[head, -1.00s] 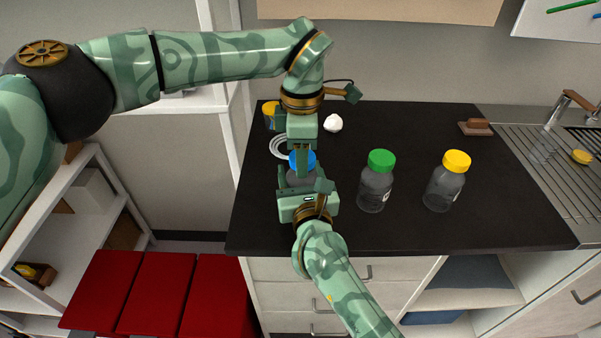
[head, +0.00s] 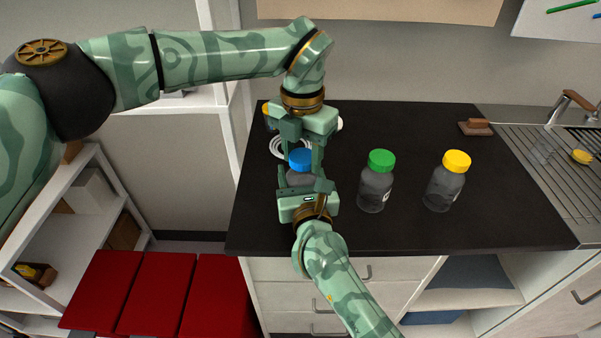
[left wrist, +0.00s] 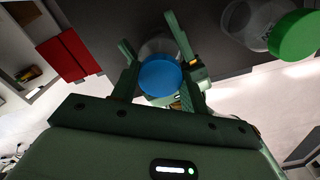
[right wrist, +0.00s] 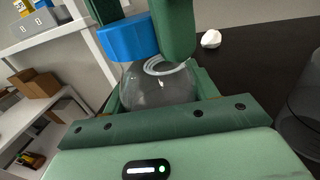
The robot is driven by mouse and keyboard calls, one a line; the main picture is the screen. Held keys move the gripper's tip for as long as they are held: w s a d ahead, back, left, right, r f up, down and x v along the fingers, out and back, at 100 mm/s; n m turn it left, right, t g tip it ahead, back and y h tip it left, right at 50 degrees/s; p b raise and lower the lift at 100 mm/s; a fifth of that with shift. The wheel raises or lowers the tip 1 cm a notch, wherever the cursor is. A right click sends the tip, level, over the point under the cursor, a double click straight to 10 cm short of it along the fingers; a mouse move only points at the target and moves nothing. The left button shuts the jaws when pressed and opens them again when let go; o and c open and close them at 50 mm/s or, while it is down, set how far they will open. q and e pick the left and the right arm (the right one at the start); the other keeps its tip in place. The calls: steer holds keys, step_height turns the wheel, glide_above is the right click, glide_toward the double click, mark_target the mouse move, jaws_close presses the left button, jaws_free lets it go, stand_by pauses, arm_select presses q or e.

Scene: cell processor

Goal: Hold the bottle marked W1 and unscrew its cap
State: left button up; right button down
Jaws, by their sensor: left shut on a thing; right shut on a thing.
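A clear bottle (head: 297,179) with a blue cap (head: 301,157) stands upright near the counter's left front; I cannot read its mark. My right gripper (head: 304,188) is shut on the bottle body from the front. The right wrist view shows the clear body (right wrist: 158,88) between its fingers, below the blue cap (right wrist: 128,38). My left gripper (head: 303,167) comes down from above and is shut on the blue cap, one finger on each side. The fingers hide part of the bottle.
A green-capped bottle (head: 376,184) stands close on the right, and a yellow-capped bottle (head: 446,184) beyond it. The sink (head: 560,165) is far right.

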arm_select(q)
steer(key=shift+w, duration=0.1)
steer(key=n, duration=0.4)
steer(key=o, duration=0.4)
steer(key=shift+n, duration=0.3)
steer(key=c, duration=0.3)
steer(key=shift+r, duration=0.2)
steer(key=shift+r, duration=2.45)
